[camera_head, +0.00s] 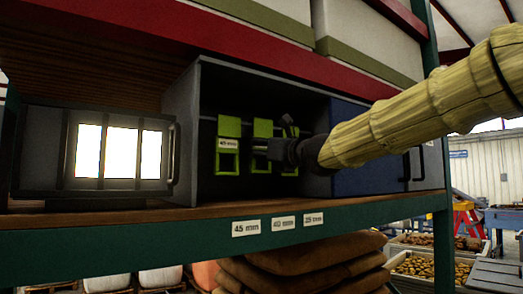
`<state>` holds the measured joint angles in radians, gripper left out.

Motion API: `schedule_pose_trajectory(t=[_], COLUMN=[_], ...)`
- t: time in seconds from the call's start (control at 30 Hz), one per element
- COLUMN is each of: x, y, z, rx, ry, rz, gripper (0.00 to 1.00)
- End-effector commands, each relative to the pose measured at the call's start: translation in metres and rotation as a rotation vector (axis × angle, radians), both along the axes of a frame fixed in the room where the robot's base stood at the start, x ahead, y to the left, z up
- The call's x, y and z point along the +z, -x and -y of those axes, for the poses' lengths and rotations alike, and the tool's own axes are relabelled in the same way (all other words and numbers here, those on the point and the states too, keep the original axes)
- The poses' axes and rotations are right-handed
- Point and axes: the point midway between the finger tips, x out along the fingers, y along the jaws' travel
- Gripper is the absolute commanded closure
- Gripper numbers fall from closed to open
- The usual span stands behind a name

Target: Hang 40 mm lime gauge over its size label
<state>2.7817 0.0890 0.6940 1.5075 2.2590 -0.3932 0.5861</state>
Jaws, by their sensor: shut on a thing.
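Several lime gauges are inside the open cabinet above the shelf edge. The left gauge (228,128) carries a white tag reading 45 mm. A third lime gauge (288,131) shows partly at the right, behind my gripper, and looks tilted. On the shelf edge are labels: 45 mm (245,228), one that seems to read 40 mm (283,223), and a less clear third (313,219).
The cabinet's left wall (181,125) and dark blue right panel (355,150) flank the opening. A barred glass door (93,150) with bright panes stands at the left. The green shelf beam (150,240) runs below; a red beam (270,62) runs above.

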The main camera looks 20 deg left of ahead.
Motion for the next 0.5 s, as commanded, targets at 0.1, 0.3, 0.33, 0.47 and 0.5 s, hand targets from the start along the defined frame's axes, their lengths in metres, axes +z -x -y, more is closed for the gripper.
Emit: schedule_pose_trajectory(t=[0.1, 0.3, 0.33, 0.47, 0.5], x=[-0.0014, -0.0010, -0.0011, -0.0011, -0.0011], y=[0.0002, 0.0002, 0.0002, 0.0002, 0.0002], z=[-0.0001, 0.0000, -0.0001, -0.0002, -0.0002], rx=[0.000, 0.000, 0.000, 0.000, 0.000], ry=[-0.001, -0.001, 0.000, 0.000, 0.000], rz=[0.001, 0.001, 0.000, 0.000, 0.000], gripper=[0.65, 0.65, 0.65, 0.37, 0.29])
